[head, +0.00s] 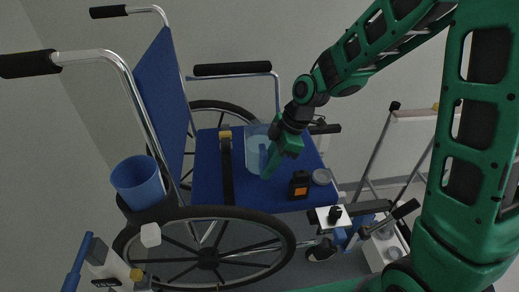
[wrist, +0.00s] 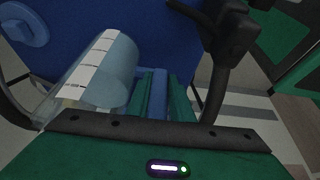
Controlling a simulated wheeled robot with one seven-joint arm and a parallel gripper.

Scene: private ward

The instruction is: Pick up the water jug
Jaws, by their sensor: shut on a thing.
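The water jug (head: 254,152) is a translucent pale blue vessel on or just above the blue wheelchair seat (head: 210,165); I cannot tell if its base touches. In the wrist view the jug (wrist: 112,72) shows at the left with a white marked strip along its side. My gripper (head: 268,164) comes down at the jug's right side. In the wrist view my green fingers (wrist: 163,98) are closed on the jug's blue handle (wrist: 158,88). The fingertips are partly hidden in the head view.
On the seat, a black bottle with an orange label (head: 300,186) and a round grey-lidded container (head: 321,177) stand right of the jug. A strap (head: 226,165) lies to its left. A blue cup (head: 138,181) sits at the near left. The chair's armrest (head: 232,69) stands behind.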

